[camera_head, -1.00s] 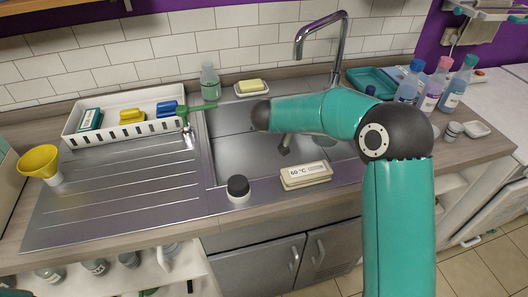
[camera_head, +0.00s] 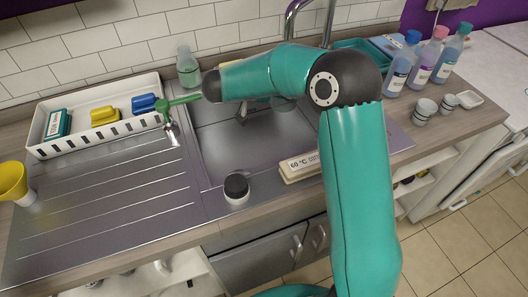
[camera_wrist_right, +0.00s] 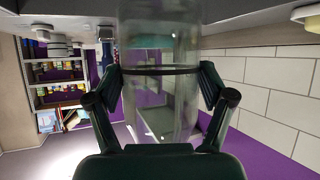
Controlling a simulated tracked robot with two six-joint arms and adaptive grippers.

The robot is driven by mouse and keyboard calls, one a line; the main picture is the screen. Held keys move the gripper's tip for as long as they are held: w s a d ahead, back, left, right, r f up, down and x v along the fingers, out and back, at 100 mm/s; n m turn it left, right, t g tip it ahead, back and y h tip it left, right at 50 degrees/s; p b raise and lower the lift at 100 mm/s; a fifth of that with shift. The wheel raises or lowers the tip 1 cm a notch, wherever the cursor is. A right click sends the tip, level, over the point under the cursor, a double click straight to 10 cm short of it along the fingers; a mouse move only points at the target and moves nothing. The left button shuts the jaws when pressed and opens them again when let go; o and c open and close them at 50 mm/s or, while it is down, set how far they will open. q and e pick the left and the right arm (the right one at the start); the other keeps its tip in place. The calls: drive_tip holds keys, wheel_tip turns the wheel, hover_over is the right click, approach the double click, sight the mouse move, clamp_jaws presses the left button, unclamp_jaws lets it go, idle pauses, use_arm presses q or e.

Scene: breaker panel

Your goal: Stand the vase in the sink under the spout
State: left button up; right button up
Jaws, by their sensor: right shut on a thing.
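In the right wrist view my right gripper (camera_wrist_right: 165,100) is shut around a clear glass vase (camera_wrist_right: 170,125). A dark band crosses the glass between the fingers. Whether the vase is under the spout cannot be told. My left gripper is not in view.
A white rack (camera_head: 90,145) and a green-handled item (camera_head: 180,102) are on the left. Several bottles (camera_head: 402,65) stand at the right.

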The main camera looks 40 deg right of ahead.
wheel_tip(320, 180, down, 20)
drive_tip(key=shift+f, duration=0.1)
idle(0.5)
drive_tip(key=o, duration=1.5)
drive_tip(key=b+v, duration=0.1)
drive_tip(key=v, duration=1.1)
drive_tip(key=shift+s, duration=0.1)
